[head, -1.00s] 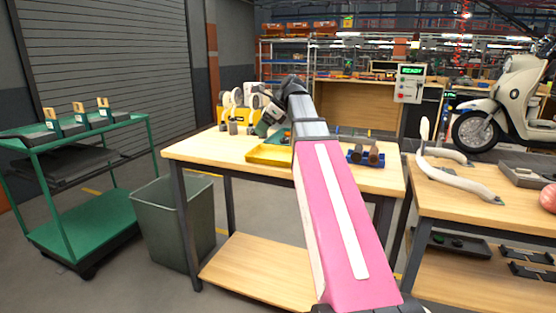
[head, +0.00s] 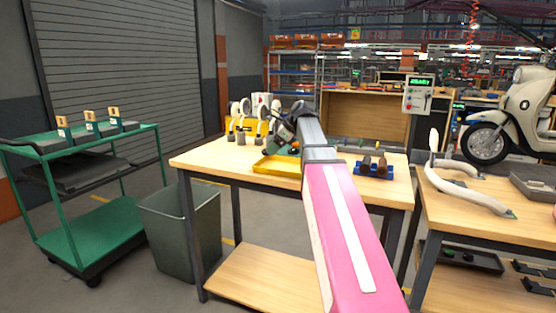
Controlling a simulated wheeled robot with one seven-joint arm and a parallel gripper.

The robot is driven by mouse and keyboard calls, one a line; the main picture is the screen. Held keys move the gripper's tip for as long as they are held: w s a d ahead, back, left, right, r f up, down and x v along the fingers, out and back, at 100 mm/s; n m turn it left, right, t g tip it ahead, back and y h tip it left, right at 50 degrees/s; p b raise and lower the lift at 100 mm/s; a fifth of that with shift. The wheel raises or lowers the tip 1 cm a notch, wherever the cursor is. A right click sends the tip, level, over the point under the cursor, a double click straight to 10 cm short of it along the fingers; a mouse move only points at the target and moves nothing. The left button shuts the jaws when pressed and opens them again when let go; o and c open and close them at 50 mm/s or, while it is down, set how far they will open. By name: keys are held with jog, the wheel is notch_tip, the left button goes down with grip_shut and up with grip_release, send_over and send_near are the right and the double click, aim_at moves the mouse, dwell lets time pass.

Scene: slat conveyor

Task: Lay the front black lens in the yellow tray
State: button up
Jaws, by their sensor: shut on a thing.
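The yellow tray (head: 284,172) lies on the near left part of the wooden workbench, partly hidden behind my arm. My gripper (head: 270,150) is low over the tray's back left part, pointing down and to the left. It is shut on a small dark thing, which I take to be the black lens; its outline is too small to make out. Grey-black cylinders (head: 241,138) stand upright on the bench left of my gripper, in front of a yellow rack with white round parts. I cannot tell whether the held lens touches the tray.
A blue holder (head: 374,171) with brown-grey cylinders stands right of my arm on the workbench (head: 215,157). A grey bin (head: 180,230) and a green cart (head: 85,215) stand to the left. Another bench with a pale curved part (head: 470,195) is at the right.

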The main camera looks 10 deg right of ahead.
jog(key=shift+w+d+f, duration=0.5)
jog(key=shift+d+f, duration=0.1)
jog(key=shift+d, duration=0.2)
jog(key=shift+d+f, duration=0.15)
jog(key=shift+f, duration=0.15)
notch_tip(320, 180, down, 3)
jog(key=shift+f, duration=0.1)
grip_shut()
jog(key=shift+f, duration=0.15)
jog(key=o, duration=0.8)
grip_release()
jog(key=shift+c, duration=0.2)
jog(key=v, duration=1.2)
